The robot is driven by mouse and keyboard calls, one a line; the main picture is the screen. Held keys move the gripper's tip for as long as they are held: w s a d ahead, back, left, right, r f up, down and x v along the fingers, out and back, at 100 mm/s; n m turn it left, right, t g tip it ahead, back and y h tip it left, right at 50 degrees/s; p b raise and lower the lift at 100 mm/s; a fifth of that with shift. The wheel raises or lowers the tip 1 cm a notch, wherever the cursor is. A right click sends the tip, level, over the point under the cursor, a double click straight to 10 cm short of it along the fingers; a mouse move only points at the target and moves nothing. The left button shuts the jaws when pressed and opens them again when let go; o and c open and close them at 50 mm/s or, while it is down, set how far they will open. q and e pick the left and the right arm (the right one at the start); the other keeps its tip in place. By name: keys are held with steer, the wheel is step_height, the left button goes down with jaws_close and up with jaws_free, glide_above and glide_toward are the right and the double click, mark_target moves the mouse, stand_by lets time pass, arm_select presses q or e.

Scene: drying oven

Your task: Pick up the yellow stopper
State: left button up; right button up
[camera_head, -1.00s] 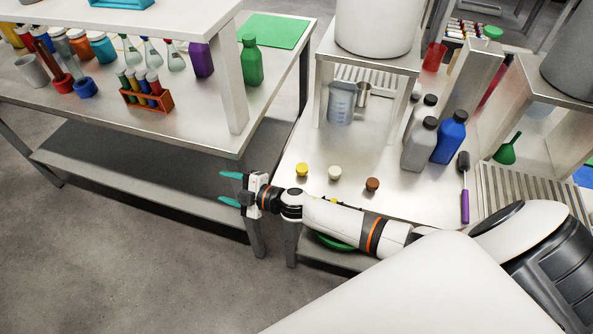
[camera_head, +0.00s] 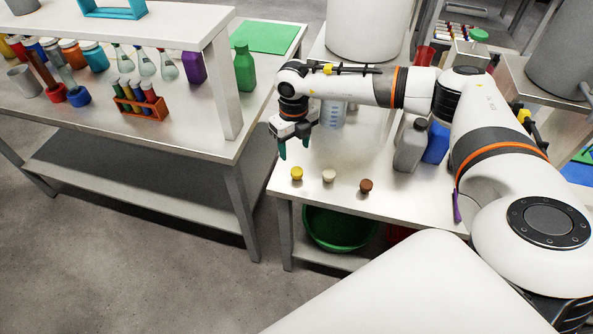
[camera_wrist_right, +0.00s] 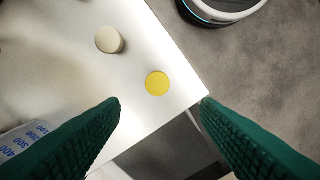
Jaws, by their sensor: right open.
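The yellow stopper (camera_head: 297,173) stands upright near the front left corner of the right-hand table (camera_head: 330,205), first in a row of three stoppers. My right gripper (camera_head: 294,149) points down, above and just behind it, apart from it. The gripper is open and empty. In the right wrist view the yellow stopper (camera_wrist_right: 157,83) shows from above, ahead of and between the two green fingers (camera_wrist_right: 160,105), near the table's corner. The left gripper is in neither view.
A white stopper (camera_head: 329,176) and a brown stopper (camera_head: 366,185) stand to the right of the yellow one. A beaker (camera_head: 332,115) stands behind, partly hidden by my arm. Grey (camera_head: 410,146) and blue (camera_head: 436,143) bottles stand further right. The table edge is close to the stoppers.

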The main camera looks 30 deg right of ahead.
mark_target(296, 169)
step_height(296, 169, down, 4)
steer(key=shift+r, duration=0.25)
steer(key=shift+d+f+p, duration=0.15)
steer(key=shift+f+p, duration=0.1)
steer(key=shift+f, duration=1.1)
steer(key=shift+d+f+p, duration=0.1)
steer(key=shift+f+p, duration=0.1)
steer(key=shift+f, duration=1.15)
steer(key=shift+c, duration=0.6)
steer(key=c, duration=0.9)
